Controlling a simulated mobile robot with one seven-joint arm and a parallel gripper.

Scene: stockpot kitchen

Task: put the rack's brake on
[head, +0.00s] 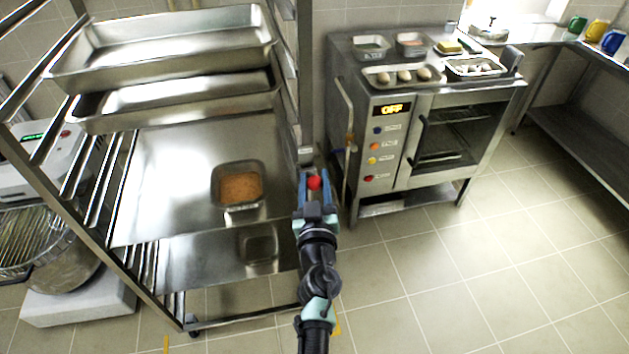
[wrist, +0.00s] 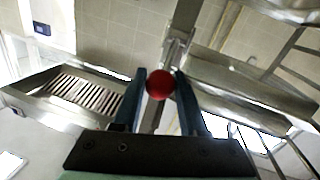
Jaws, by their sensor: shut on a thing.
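The brake's red ball knob (head: 314,183) is on the right-hand post of the metal rack (head: 304,90), low down in the head view. My gripper (head: 314,177) is shut on the red knob, with one blue finger on each side of it. In the wrist view the knob (wrist: 159,85) sits between the two fingertips of my gripper (wrist: 160,78). The lever behind the knob is mostly hidden, and I cannot tell the brake's position.
The rack holds large metal trays (head: 170,50) and a small pan of brown food (head: 240,187). An oven (head: 400,150) with pans on top stands close to the right. A mixer (head: 45,160) is at the left. The floor (head: 480,260) at the right front is clear.

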